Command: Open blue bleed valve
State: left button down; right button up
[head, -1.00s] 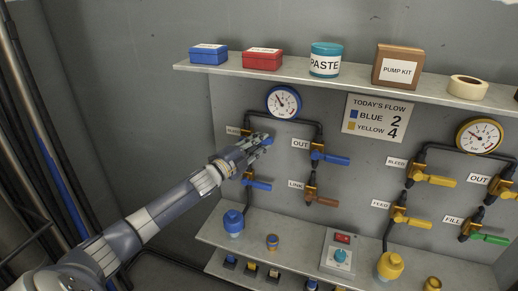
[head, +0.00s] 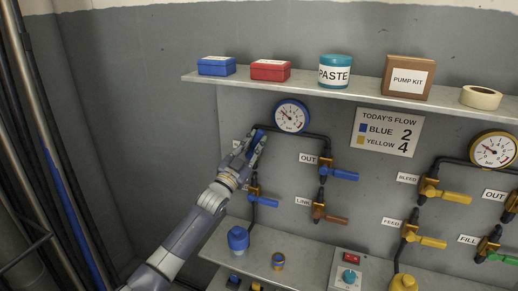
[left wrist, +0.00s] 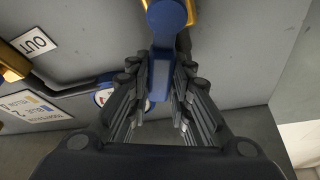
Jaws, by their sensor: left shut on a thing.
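My left gripper (head: 254,145) is shut on the blue handle of the blue bleed valve at the upper left of the panel, just left of the blue-rimmed gauge (head: 291,116). In the head view the blue bleed handle (head: 260,135) shows between the fingers and points steeply upward. In the left wrist view the blue handle (left wrist: 162,68) runs between the two rows of finger links, from a rounded hub with brass-coloured metal beside it. The valve body and its label are mostly hidden behind the gripper. My right gripper is out of view.
The blue OUT valve (head: 338,174) is to the right, and another blue-handled valve (head: 262,200) is just below my gripper. A brown LINK handle (head: 330,219) is lower right. A shelf (head: 350,93) with boxes juts out above. A flow sign (head: 388,132) reads blue 2, yellow 4.

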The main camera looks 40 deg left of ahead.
pick_arm(q)
jog(key=shift+s+a+r+n+y, duration=0.1)
jog(key=shift+a+n+y, duration=0.4)
jog(key=shift+n, duration=0.6)
jog(key=shift+s+a+r+n+y, duration=0.1)
jog(key=shift+a+n+y, duration=0.15)
jog(key=shift+n+y, duration=0.65)
jog(key=shift+s+a+n+y, duration=0.1)
jog(key=shift+a+n+y, duration=0.25)
jog(key=shift+n, duration=0.95)
jog(key=shift+a, duration=0.1)
jog(key=c, duration=1.4)
grip_release()
jog(key=shift+c, duration=0.2)
jog(key=v, duration=1.2)
jog(key=shift+r, duration=0.1)
